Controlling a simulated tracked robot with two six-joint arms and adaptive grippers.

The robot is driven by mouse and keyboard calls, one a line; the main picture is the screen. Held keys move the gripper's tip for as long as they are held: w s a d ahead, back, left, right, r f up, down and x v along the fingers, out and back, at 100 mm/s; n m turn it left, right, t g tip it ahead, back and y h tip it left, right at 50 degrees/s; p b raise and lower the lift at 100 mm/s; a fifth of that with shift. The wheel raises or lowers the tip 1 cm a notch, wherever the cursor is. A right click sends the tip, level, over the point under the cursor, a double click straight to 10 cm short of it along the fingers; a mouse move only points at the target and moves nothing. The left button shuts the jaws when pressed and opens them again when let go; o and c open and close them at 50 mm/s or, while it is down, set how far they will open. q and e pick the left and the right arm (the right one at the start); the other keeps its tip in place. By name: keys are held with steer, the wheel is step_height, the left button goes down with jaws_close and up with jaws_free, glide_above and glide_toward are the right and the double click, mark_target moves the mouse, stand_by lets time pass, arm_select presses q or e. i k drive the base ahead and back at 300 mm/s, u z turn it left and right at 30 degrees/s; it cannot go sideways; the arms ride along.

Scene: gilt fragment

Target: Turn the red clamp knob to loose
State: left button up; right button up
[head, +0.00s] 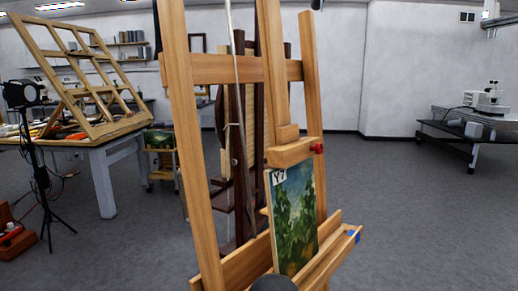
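The red clamp knob (318,148) is small and sits at the right end of the easel's wooden top clamp block (294,152). Its turn position is too small to tell. The wooden easel (181,130) stands close in front, turned at an angle. A green landscape painting (296,222) with a "Y7" label stands on the easel's lower ledge (335,257), under the clamp block. Neither of my grippers is in view. A dark rounded shape at the bottom edge covers a bit of the ledge.
At left are a work table (101,157) with a wooden frame rack (84,75) and a lamp on a tripod (43,190). A microscope bench (470,128) stands far right. The grey floor right of the easel is clear.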

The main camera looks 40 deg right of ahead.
mark_target(318, 149)
steer(key=z, duration=0.35)
steer(key=i, duration=0.2)
steer(key=u, duration=2.05)
steer(key=k, duration=2.55)
steer(key=z, duration=1.4)
steer(key=i, duration=1.05)
steer(key=u, duration=0.05)
